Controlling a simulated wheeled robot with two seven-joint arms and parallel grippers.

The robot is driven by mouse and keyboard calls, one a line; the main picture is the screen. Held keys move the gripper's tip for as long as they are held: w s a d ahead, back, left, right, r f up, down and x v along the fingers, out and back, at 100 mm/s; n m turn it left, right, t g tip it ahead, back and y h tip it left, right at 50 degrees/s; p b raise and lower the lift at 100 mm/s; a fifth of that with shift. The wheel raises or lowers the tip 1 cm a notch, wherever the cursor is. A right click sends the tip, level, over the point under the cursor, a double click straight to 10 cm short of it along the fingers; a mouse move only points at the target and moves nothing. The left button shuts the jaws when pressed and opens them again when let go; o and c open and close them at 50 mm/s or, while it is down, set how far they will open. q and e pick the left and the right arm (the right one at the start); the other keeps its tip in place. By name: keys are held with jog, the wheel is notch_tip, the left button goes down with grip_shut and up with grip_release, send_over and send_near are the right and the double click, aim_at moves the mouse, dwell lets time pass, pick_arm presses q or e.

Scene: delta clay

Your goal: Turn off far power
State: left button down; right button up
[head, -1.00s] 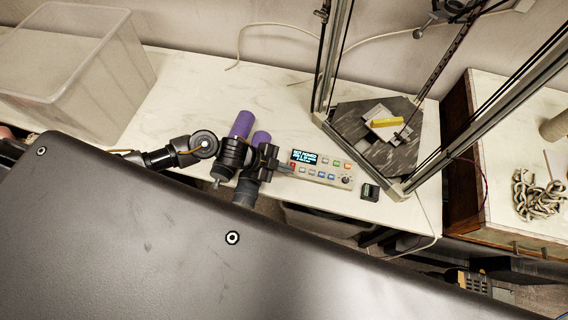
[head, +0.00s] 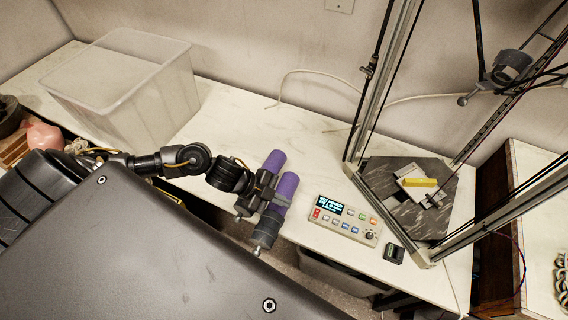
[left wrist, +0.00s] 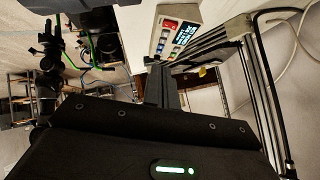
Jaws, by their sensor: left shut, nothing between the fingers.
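The grey control box (head: 345,220) sits near the table's front edge, with a lit display (head: 330,204), a red switch (head: 316,214), several small coloured buttons and a dark knob (head: 370,237). Its labels are too small to read. My left gripper (head: 284,200) is to the left of the box, apart from it, over two purple cylinders (head: 288,184) with dark ends. A small black box (head: 394,253) stands right of the control box. My right gripper is not in view.
A delta-frame machine (head: 380,100) stands at the right, its dark plate (head: 440,210) bearing a pale block with a yellow piece (head: 419,182). A clear plastic bin (head: 150,85) stands at the back left. The white tabletop (head: 250,125) between is mostly free.

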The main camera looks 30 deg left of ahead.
pick_arm(q)
jog(key=shift+w+d+r+b, duration=0.1)
jog(key=shift+w+r+b, duration=0.25)
jog(key=shift+w+b, duration=0.4)
jog(key=shift+s, duration=0.1)
